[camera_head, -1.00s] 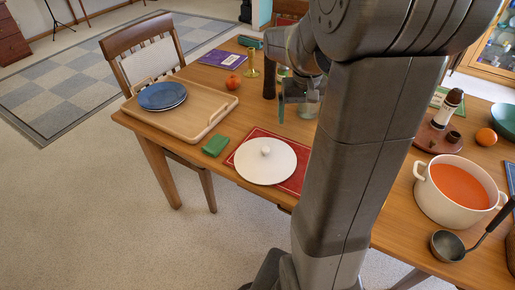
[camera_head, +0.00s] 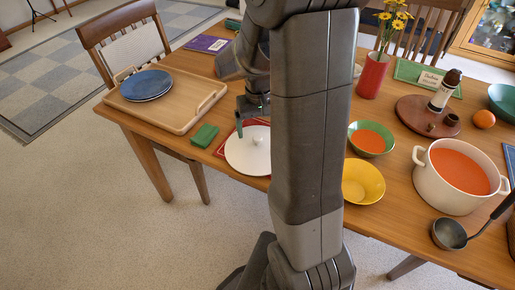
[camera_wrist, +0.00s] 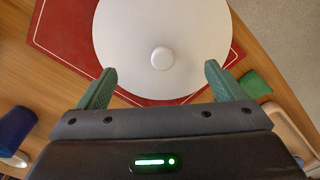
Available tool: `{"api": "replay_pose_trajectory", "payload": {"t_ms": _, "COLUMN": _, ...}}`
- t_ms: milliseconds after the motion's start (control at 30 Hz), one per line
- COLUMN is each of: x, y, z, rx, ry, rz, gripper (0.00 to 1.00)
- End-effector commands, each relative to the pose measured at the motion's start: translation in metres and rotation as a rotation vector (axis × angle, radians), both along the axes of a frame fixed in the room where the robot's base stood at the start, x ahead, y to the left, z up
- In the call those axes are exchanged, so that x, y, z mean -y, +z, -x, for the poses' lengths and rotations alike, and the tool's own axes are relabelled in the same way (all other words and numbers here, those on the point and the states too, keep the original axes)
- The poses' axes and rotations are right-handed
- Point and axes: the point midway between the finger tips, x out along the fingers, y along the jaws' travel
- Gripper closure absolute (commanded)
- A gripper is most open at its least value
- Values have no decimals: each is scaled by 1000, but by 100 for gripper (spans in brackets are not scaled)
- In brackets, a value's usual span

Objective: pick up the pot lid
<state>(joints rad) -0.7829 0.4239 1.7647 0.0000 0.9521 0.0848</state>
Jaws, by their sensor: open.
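The pot lid (camera_head: 248,153) is a white disc with a small round knob. It lies flat on a red mat (camera_wrist: 62,38) on the wooden table, and my arm partly covers its right side in the head view. In the wrist view the lid (camera_wrist: 162,25) is at the top centre, with its knob (camera_wrist: 161,58) facing the camera. My gripper (camera_wrist: 155,82) is open and empty, its two green fingers spread wide on either side below the knob. In the head view my gripper (camera_head: 248,130) is over the lid's far side.
A green folded cloth (camera_head: 205,135) and a wooden tray (camera_head: 206,103) with blue plates (camera_head: 147,85) lie left of the lid. A yellow bowl (camera_head: 370,182), a green bowl of soup (camera_head: 371,126) and a white pot (camera_head: 433,193) stand to the right.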

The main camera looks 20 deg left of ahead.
Motion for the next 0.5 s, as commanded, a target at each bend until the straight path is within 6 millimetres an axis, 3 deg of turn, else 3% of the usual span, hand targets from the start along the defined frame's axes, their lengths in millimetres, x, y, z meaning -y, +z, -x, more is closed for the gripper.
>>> {"api": "replay_pose_trajectory", "payload": {"t_ms": 233, "x": -1, "y": -38, "z": 5, "rx": -3, "ry": 0, "rz": 4, "gripper": 11}}
{"api": "replay_pose_trajectory", "payload": {"t_ms": 500, "x": -1, "y": -49, "z": 4, "rx": -1, "ry": 0, "rz": 1, "gripper": 11}}
